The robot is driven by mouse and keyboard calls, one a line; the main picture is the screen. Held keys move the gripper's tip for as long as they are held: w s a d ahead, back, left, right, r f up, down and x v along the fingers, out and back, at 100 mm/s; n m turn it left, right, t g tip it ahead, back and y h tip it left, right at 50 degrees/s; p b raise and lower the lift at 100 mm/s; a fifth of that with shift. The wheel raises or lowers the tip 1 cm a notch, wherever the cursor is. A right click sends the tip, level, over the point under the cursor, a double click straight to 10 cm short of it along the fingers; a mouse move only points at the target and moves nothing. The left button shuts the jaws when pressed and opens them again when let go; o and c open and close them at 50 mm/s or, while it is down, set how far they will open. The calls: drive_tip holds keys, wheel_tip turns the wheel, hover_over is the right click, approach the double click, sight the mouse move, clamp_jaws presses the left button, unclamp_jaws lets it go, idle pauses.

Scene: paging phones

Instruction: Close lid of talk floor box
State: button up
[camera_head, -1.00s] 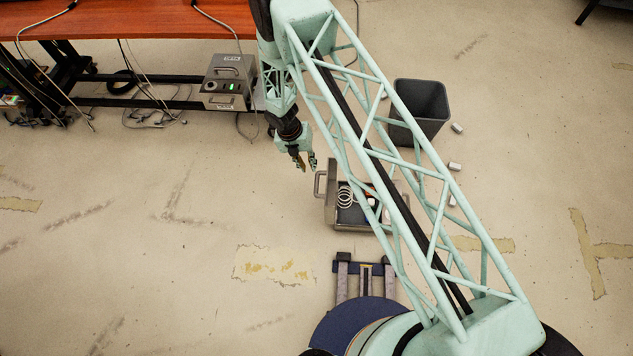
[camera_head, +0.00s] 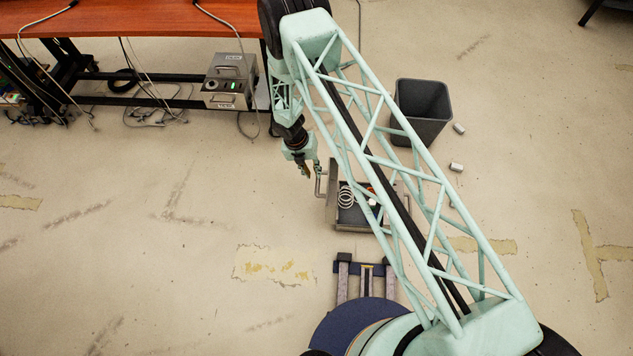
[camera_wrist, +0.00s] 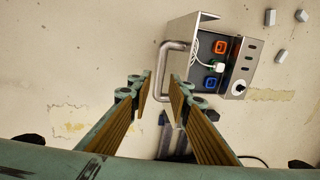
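The floor box (camera_head: 362,218) is a grey metal case on the floor, partly behind my arm in the head view. Its lid (camera_head: 333,192) stands open and upright on the left side. A bar handle (camera_head: 319,184) sticks out from the lid to the left. In the wrist view the box (camera_wrist: 240,85) shows sockets and a white cable inside, and the handle (camera_wrist: 163,68) lies just beyond my fingertips, in line with the gap between them. My gripper (camera_wrist: 162,92) is open and empty. In the head view my gripper (camera_head: 312,172) is beside the handle; contact cannot be told.
A dark bin (camera_head: 422,112) stands behind the box, with small white blocks (camera_head: 457,166) on the floor near it. A red-brown table (camera_head: 130,17) is at the back left, with a grey device (camera_head: 224,82) below it. The floor left of the box is clear.

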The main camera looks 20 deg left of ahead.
sight(317, 182)
drive_tip(key=shift+b+x, duration=0.55)
drive_tip(key=shift+x, duration=3.3)
drive_tip(key=shift+c, duration=0.7)
clamp_jaws()
